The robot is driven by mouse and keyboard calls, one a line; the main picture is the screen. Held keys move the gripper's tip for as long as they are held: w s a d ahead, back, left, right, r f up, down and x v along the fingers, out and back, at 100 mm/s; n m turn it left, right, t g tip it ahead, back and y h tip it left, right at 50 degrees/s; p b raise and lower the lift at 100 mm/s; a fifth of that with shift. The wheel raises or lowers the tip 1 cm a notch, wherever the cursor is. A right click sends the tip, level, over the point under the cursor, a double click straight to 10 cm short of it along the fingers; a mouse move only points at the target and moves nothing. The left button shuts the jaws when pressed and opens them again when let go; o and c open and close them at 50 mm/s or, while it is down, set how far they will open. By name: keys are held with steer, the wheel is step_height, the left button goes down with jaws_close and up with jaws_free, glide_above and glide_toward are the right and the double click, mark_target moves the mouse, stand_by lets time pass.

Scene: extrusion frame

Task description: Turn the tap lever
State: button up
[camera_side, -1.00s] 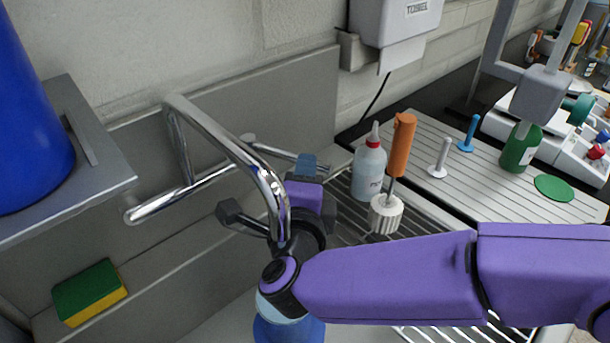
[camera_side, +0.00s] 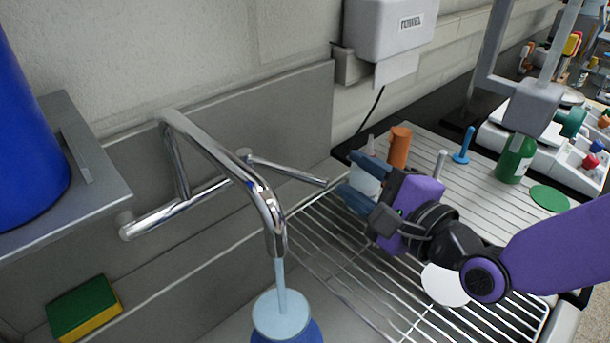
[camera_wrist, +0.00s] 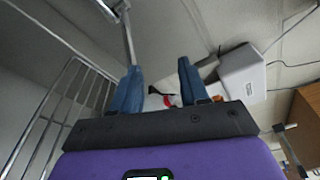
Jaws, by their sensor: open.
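The chrome tap (camera_side: 215,165) stands over the sink at the left in the side view, its spout pointing down. A stream of water (camera_side: 280,285) runs from the spout into a blue vessel (camera_side: 285,322) below. The tap lever (camera_side: 290,170) is a thin chrome rod reaching right from the tap body. It also shows at the top left of the wrist view (camera_wrist: 129,40). My gripper (camera_side: 352,175) is to the right of the lever's end, over the drying rack, with a gap between them. Its blue fingers (camera_wrist: 155,88) are apart with nothing between them touching.
A towel dispenser (camera_side: 385,30) hangs on the wall. A sponge (camera_side: 84,308) lies at the left.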

mark_target(315, 181)
steer(key=s+d+f+g+y, duration=0.2)
steer(key=s+d+g, duration=0.1)
steer(key=s+d, duration=0.1)
steer(key=shift+n, duration=0.4)
steer(key=x, duration=1.1)
steer(key=f+x, duration=0.1)
steer(key=x, duration=0.5)
steer(key=shift+d+f, duration=0.1)
steer(key=shift+d, duration=0.1)
steer(key=shift+h, duration=0.3)
jaws_close()
